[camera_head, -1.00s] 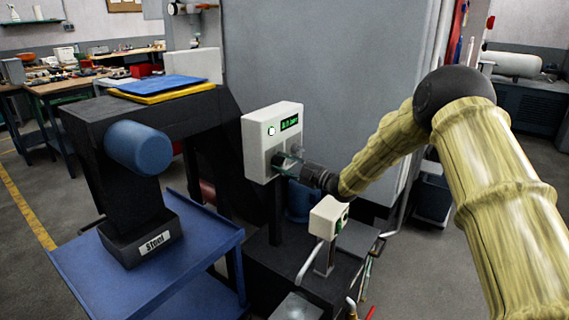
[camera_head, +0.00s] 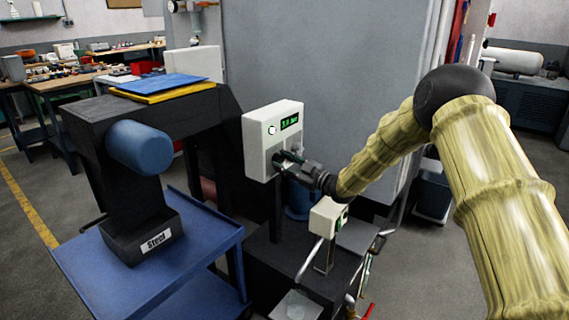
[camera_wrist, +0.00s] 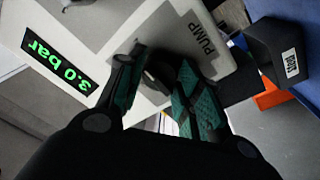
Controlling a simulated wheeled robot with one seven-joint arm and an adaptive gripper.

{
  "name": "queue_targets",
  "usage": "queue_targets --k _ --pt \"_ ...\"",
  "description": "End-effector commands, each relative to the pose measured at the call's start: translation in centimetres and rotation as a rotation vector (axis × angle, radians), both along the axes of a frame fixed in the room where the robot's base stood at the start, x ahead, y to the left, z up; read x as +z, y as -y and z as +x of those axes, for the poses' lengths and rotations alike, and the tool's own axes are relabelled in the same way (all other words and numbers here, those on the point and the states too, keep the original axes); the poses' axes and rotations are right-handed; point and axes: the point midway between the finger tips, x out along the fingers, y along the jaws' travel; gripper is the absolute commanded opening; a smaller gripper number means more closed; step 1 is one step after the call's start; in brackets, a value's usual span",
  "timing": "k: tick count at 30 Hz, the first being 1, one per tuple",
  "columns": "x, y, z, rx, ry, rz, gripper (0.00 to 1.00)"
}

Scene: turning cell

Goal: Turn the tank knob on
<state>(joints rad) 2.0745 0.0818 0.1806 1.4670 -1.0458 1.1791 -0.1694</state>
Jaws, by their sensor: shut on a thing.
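A white control box (camera_head: 262,150) with a green display (camera_head: 290,122) stands left of my gripper (camera_head: 288,160) in the head view. In the wrist view the box's display (camera_wrist: 56,60) reads 3.0 bar, and the word PUMP (camera_wrist: 202,40) is printed on its face. A dark round knob (camera_wrist: 160,68) sits on that face between my gripper's green-padded fingers. The fingers are shut on it, one on either side, and hide part of it. No label reading tank is legible on the box.
A smaller white box (camera_head: 327,217) stands just below my gripper, with pipes beside it. A blue cart (camera_head: 110,275) carries a dark bin (camera_head: 128,246) labelled Steel at left. A large grey cabinet (camera_head: 320,80) rises behind. Open floor (camera_head: 425,270) shows at the right.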

Motion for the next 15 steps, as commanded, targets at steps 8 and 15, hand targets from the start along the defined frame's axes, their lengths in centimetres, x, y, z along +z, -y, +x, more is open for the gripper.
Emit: queue_targets --k 8,15 --pt "-0.13 -0.02 -0.04 0.000 -0.002 -0.001 0.40" --pt "-0.07 -0.01 -0.02 0.000 -0.001 -0.001 0.57"
